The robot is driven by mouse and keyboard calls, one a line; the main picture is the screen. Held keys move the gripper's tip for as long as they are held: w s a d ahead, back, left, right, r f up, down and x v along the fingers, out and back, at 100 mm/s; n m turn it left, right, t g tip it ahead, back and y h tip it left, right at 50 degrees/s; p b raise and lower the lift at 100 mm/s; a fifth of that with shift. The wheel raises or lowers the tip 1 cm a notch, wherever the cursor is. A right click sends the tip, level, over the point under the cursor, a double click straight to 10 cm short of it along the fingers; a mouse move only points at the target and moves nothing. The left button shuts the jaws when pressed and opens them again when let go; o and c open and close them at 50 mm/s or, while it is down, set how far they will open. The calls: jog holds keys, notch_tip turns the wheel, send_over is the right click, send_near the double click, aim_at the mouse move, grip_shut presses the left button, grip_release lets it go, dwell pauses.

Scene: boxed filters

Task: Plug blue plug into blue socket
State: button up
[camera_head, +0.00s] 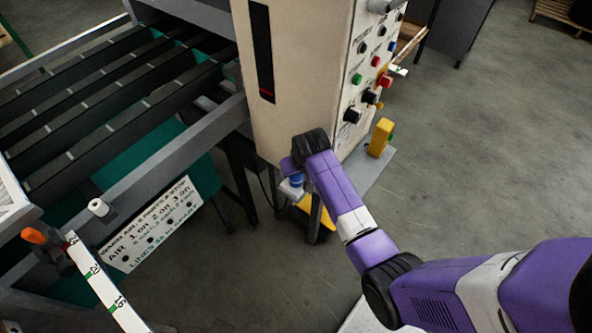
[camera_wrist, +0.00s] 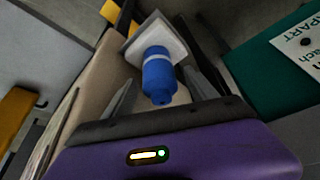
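A blue cylinder with a pale band (camera_wrist: 158,80) stands out from a white square mount (camera_wrist: 150,38) in the wrist view. It looks like the blue plug and socket joined end to end, but I cannot tell the two apart for certain. My gripper (camera_wrist: 161,76) has its two fingers apart, one on each side of the blue cylinder, with small visible gaps. In the head view my gripper (camera_head: 293,172) is by the lower front corner of the beige cabinet, with the blue piece (camera_head: 296,180) and white mount (camera_head: 289,190) just below it.
The beige cabinet (camera_head: 300,70) carries buttons and knobs on its right face. A yellow piece (camera_head: 381,136) stands on a grey slab, and another yellow part (camera_head: 316,211) is below my gripper. The slatted conveyor (camera_head: 110,95) and a lettered white sign (camera_head: 150,225) are left.

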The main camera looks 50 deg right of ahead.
jog(key=v, duration=0.7)
jog(key=shift+s+r, duration=0.2)
jog(key=shift+r, duration=0.15)
jog(key=shift+a, duration=0.1)
dwell(0.4)
jog(key=s+a+f+n+t+b, duration=0.1)
jog(key=s+a+f+n+t, duration=0.15)
jog(key=s+a, duration=0.4)
jog(key=s+a+f+n+t+b, duration=0.1)
jog(key=s+a+t, duration=0.2)
jog(key=s+a, duration=0.3)
jog(key=s+a+r+n+t+y, duration=0.1)
jog(key=s+a+r, duration=0.3)
jog(key=s+r, duration=0.4)
jog(key=s+a+r+n+t+y+b, duration=0.1)
jog(key=s+a+r+t, duration=0.3)
jog(key=s+r, duration=0.4)
jog(key=shift+s+a+r+t, duration=0.15)
jog(key=shift+a+r+t, duration=0.2)
jog(key=shift+r, duration=0.8)
